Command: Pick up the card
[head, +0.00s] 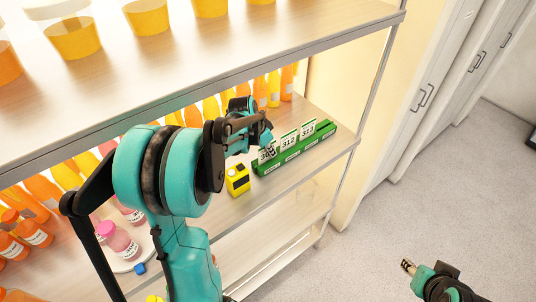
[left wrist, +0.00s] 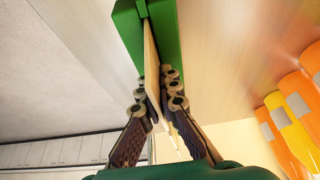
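A long green holder (head: 300,150) on the middle shelf carries a row of white numbered cards with green edges. The nearest card (head: 268,154) is partly covered by my left gripper (head: 262,137). In the left wrist view, my left gripper (left wrist: 157,88) has a finger on each side of a thin upright card (left wrist: 151,62), with both fingertips close against it. The card's far end is still in the green holder (left wrist: 126,32). My right gripper (head: 408,267) is low at the right, away from the shelf, and its opening is not clear.
A yellow box-like item (head: 237,180) stands just left of the holder. Orange bottles (head: 273,89) line the back, and a pink bottle (head: 118,240) stands at lower left. The upper shelf (head: 200,75) overhangs. The floor (head: 440,190) at right is open.

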